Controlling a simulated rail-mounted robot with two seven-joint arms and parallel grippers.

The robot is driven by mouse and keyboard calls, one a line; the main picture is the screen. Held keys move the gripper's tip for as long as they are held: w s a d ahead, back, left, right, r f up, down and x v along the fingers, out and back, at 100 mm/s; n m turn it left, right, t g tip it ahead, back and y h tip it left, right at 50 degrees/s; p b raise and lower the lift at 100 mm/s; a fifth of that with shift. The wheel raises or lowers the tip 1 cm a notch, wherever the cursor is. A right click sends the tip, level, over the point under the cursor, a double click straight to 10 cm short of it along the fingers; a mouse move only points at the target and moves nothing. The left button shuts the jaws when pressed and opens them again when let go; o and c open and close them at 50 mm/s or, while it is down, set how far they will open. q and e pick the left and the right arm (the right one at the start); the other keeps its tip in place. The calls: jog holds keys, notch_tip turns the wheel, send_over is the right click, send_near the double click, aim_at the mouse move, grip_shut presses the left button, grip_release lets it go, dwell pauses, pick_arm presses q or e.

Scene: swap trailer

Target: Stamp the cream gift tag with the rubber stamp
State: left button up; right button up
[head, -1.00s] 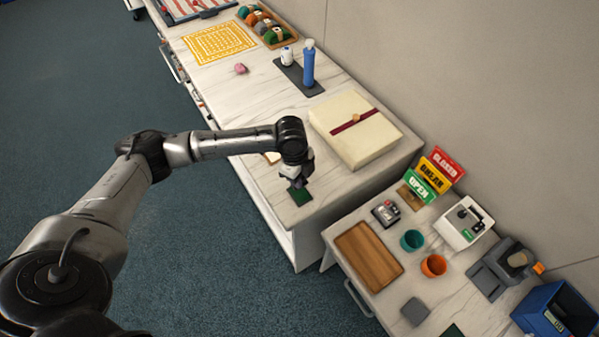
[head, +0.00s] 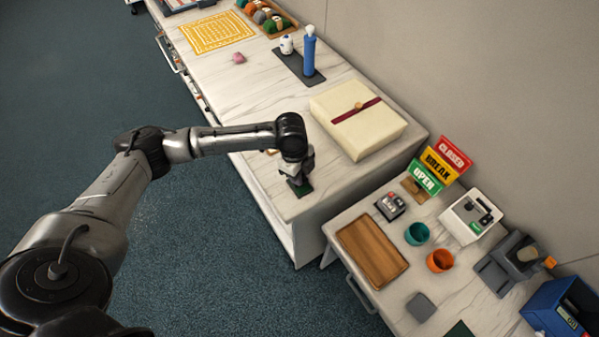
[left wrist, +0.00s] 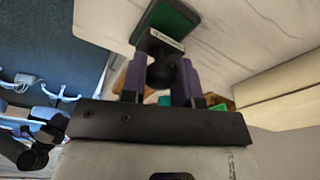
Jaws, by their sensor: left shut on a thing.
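My left gripper (head: 297,172) points down over the near corner of the long marble-topped counter. In the left wrist view its two purple fingers (left wrist: 160,80) are shut on the dark round knob of the rubber stamp (left wrist: 158,46). The stamp's dark block with a pale label is at the green pad (left wrist: 176,17); I cannot tell whether they touch. In the head view the pad (head: 304,190) shows just below the gripper, partly hidden. A small cream and tan piece (head: 271,152), perhaps the gift tag, is mostly hidden behind my left arm. My right gripper is out of view.
A cream gift box (head: 355,125) with a dark red ribbon stands close right of the gripper. Beyond are a blue bottle (head: 309,52) and a pink lump (head: 239,57). A lower table holds a wooden tray (head: 370,252), cups and signs.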

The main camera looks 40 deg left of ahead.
pick_arm(q)
jog(key=shift+f, duration=0.5)
dwell(0.7)
dwell(0.4)
dwell(0.8)
jog(key=shift+f+p, duration=0.15)
jog(key=shift+p, duration=0.15)
dwell(0.9)
notch_tip(320, 180, up, 3)
jog(key=p, duration=0.3)
notch_tip(320, 180, up, 2)
jog(key=shift+p, duration=0.4)
jog(key=shift+r, duration=1.15)
